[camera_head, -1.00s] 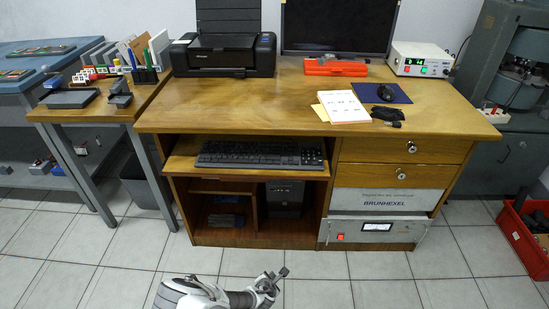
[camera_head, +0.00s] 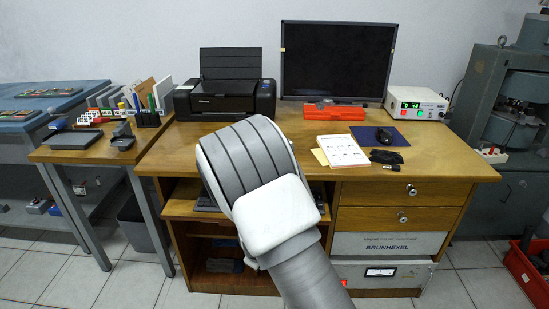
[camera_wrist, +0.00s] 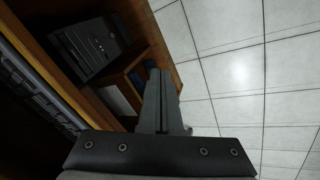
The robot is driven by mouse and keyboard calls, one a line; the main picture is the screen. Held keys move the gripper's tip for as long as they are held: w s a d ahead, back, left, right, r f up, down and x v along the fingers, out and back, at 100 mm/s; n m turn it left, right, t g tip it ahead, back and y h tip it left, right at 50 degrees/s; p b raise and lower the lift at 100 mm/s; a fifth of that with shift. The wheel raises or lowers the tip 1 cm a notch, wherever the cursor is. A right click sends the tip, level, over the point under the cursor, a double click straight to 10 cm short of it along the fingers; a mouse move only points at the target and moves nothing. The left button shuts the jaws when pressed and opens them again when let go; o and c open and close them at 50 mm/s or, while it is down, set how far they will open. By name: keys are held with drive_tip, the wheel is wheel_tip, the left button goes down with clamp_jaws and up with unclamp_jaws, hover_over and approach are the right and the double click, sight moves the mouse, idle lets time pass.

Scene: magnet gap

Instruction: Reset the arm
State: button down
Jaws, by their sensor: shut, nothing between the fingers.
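My gripper (camera_wrist: 155,76) shows in the wrist view with its two dark grey fingers together and nothing between them. It hangs in free air near the desk's lower shelf opening, with white floor tiles to the right. In the head view, my white and grey arm rises from the bottom centre in front of the wooden desk (camera_head: 330,190). My gripper is hidden or cannot be made out there.
The keyboard tray (camera_head: 180,208) is partly hidden by my arm. The desk carries a printer (camera_head: 225,97), a monitor (camera_head: 338,60), a red case (camera_head: 335,112) and a white power supply (camera_head: 416,103). A red crate (camera_head: 520,270) stands on the floor at right.

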drive_tip(key=s+d+r+m+y, duration=0.1)
drive_tip(key=s+d+r+m, duration=0.15)
drive_tip(key=r, duration=0.55)
drive_tip(key=s+d+r+m, duration=0.2)
drive_tip(key=s+d+r, duration=0.15)
drive_tip(key=r, duration=0.55)
drive_tip(key=s+d+r+m+y, duration=0.1)
drive_tip(key=s+d+r+m, duration=0.15)
drive_tip(key=r, duration=0.55)
drive_tip(key=s+d+r+m+t+h, duration=0.1)
drive_tip(key=s+d+r+m, duration=0.1)
drive_tip(key=s+d+r, duration=0.45)
drive_tip(key=s+d+r+m+h, duration=0.1)
drive_tip(key=s+d+r+m, duration=0.15)
drive_tip(key=s, duration=0.75)
wheel_tip(320, 180, up, 26)
drive_tip(key=p, duration=2.6)
drive_tip(key=shift+f, duration=0.2)
